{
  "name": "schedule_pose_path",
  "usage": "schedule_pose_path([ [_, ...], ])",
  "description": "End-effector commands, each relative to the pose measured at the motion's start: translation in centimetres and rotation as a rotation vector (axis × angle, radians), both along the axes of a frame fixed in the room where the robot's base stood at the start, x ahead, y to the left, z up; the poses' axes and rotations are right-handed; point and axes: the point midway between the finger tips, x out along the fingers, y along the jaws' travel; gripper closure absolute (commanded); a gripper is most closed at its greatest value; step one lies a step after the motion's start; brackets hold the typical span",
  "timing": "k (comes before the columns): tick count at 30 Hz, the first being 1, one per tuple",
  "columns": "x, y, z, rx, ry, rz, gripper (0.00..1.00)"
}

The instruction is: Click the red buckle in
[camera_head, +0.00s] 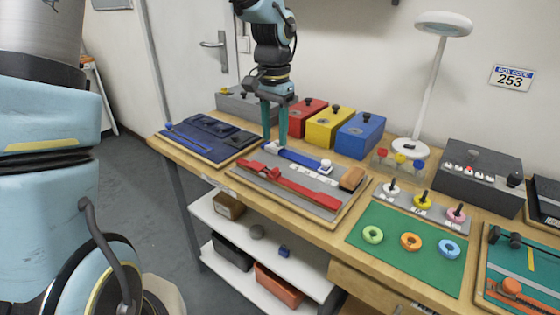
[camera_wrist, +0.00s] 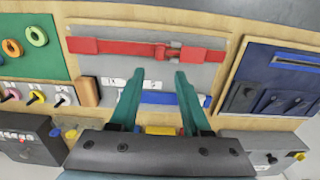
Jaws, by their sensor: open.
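The red buckle (camera_head: 271,174) is on a red strap (camera_head: 305,190) lying across a grey board (camera_head: 333,182) on the bench. In the wrist view the red buckle (camera_wrist: 165,51) shows near the top, with a small gap of grey around its middle; I cannot tell whether its halves are joined. My gripper (camera_head: 274,140) is open and empty, fingers pointing down, behind the red strap and near the left end of a blue strap (camera_head: 298,158). In the wrist view the gripper (camera_wrist: 160,76) has its fingertips apart, just short of the red strap, with the blue strap (camera_wrist: 172,98) partly hidden behind a finger.
A dark blue board (camera_head: 205,138) lies to the left. Red (camera_head: 306,117), yellow (camera_head: 330,127) and blue (camera_head: 360,134) boxes stand behind. A lamp (camera_head: 410,147) and a green mat (camera_head: 400,245) with rings are to the right. A brown block (camera_head: 352,178) sits at the grey board's right end.

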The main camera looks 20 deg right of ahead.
Motion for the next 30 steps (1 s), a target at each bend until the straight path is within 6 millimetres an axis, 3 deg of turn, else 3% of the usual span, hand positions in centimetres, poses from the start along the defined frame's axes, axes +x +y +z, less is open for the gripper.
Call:
schedule_pose_path([
  [9, -0.1, 0.1, -5.8, 0.002, 0.005, -0.001, 0.53],
  [15, -0.1, 0.1, -8.2, 0.001, 0.002, 0.0, 0.53],
  [27, 0.0, 0.1, -9.0, -0.001, 0.0, 0.002, 0.53],
  [30, 0.0, 0.1, -9.0, -0.001, 0.0, 0.002, 0.64],
])
